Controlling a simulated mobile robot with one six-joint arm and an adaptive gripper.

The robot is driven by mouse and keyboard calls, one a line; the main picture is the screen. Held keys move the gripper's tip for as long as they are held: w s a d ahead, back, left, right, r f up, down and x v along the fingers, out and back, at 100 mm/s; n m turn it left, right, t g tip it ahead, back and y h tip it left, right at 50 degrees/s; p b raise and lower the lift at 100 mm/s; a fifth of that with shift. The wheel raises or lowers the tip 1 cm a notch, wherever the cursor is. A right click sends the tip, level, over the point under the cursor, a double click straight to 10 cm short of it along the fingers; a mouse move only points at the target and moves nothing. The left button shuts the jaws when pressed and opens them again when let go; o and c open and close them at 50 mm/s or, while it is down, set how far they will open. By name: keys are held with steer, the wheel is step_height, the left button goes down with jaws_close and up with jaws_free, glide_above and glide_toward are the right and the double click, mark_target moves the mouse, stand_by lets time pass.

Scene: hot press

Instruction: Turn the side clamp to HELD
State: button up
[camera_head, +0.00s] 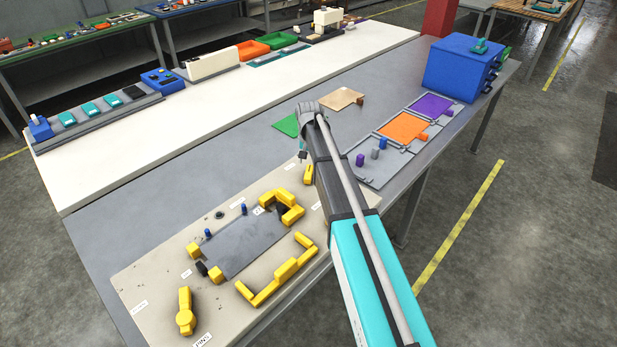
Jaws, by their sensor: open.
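A beige fixture board (150,275) lies on the near left of the grey bench, with a grey plate (245,243) in its middle. Several yellow parts surround the plate: a hooked clamp (283,207), a long bracket-shaped handle (277,272), a lever (185,310) at the front left and a small upright lever (309,174) beside my arm. I cannot tell which is the side clamp; its HELD mark is not readable. My gripper (303,155) is open and mostly hidden behind my arm, above the board's far right edge. Nothing shows in it.
A blue box (463,68) stands at the bench's far right end. Grey trays with an orange panel (403,127) and a purple panel (431,105) lie before it. A green sheet (287,125) lies beyond my arm. The bench's middle left is clear.

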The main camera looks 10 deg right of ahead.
mark_target(309, 172)
steer(key=shift+f+b, duration=2.6)
steer(key=shift+f, duration=0.25)
steer(key=shift+c, duration=0.3)
jaws_close()
